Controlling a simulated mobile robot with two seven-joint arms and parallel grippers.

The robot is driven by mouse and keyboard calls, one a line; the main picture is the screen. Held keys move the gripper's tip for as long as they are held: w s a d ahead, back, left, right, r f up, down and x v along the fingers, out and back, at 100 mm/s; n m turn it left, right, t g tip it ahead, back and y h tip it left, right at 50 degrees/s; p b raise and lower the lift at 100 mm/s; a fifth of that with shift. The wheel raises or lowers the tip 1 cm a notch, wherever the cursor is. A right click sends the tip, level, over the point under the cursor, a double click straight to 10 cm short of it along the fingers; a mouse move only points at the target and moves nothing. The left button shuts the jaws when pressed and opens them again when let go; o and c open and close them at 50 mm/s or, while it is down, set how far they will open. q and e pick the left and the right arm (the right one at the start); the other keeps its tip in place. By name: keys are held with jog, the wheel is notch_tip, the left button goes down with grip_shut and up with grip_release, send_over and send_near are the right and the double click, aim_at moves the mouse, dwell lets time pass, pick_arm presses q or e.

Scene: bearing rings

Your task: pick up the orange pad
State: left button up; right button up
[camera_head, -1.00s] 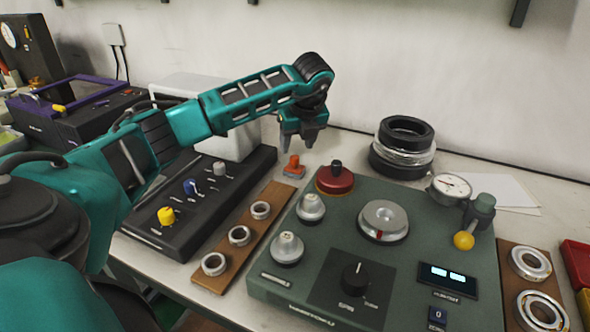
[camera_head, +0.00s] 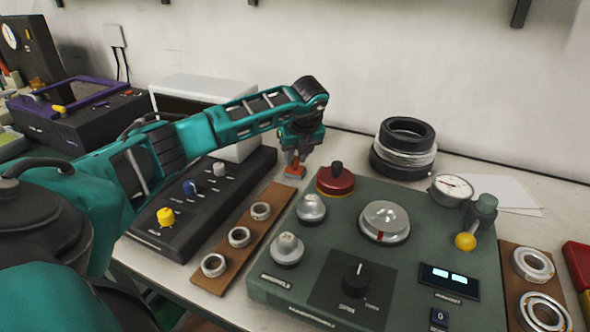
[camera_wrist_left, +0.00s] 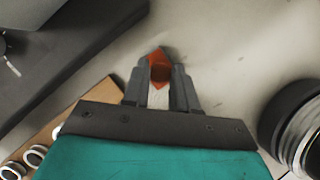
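The orange pad (camera_head: 293,172) is a small flat orange piece with an upright knob. It is on the bench between the dark control box and the green console. My left gripper (camera_head: 295,158) points down right over it. In the left wrist view the pad (camera_wrist_left: 160,57) shows between the fingertips of my left gripper (camera_wrist_left: 160,72), with a finger on each side of its knob. The fingers stand apart by about the knob's width; I cannot tell whether they touch it. My right gripper is not in view.
The green console (camera_head: 345,220) with a red knob (camera_head: 335,181) is close to the right of the pad. The dark control box (camera_head: 205,205) and a brown board (camera_head: 222,262) with rings are to the left. Black and silver rings (camera_head: 404,148) are stacked behind the console.

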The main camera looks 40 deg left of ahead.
aim_at(296, 159)
pick_arm(q)
grip_shut()
jog(key=shift+r, duration=0.1)
notch_tip(296, 159, up, 20)
jog(key=p, duration=0.2)
dwell(0.4)
jog(key=shift+c, duration=0.8)
grip_release()
jog(key=c, duration=0.3)
grip_shut()
